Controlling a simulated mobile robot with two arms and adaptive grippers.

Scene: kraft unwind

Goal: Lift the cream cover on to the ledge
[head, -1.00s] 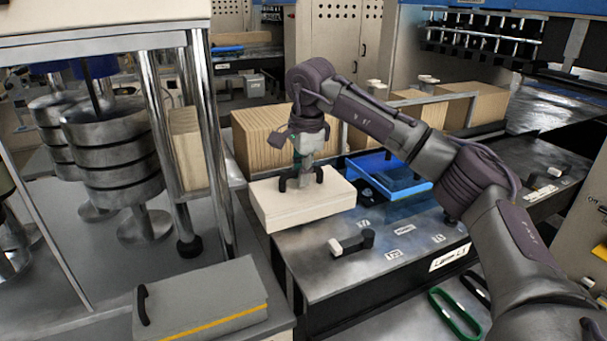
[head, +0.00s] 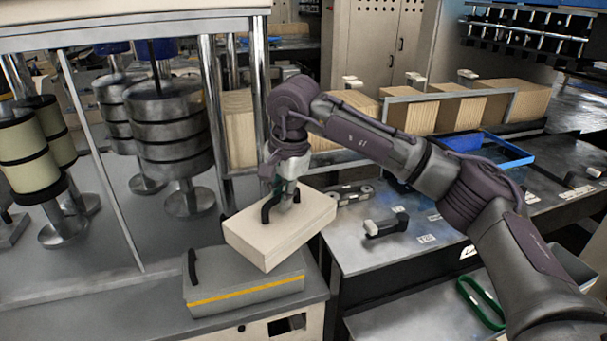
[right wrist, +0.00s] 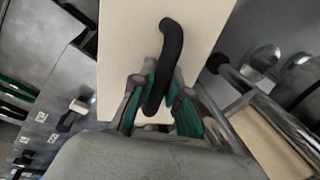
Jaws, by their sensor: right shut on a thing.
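The cream cover (head: 290,232) is a pale, thick slab with a black bow handle on top. My right gripper (head: 281,203) is shut on that handle and holds the cover in the air, slightly tilted. In the right wrist view the cover (right wrist: 125,40) lies beyond the green-padded fingers (right wrist: 162,90), which sit on either side of the black handle (right wrist: 172,45). A grey ledge-like surface (head: 165,250) extends on the left. The cover hangs near its right edge, above and behind a grey cover; the exact gap is unclear. My left gripper is out of view.
The grey cover (head: 243,285) with a yellow stripe and black handle lies on the surface's front right. Metal posts and stacked steel rolls (head: 172,130) stand behind. The dark bench (head: 375,250) on the right holds a small black-and-white handle (head: 386,225) and a blue tray (head: 495,150).

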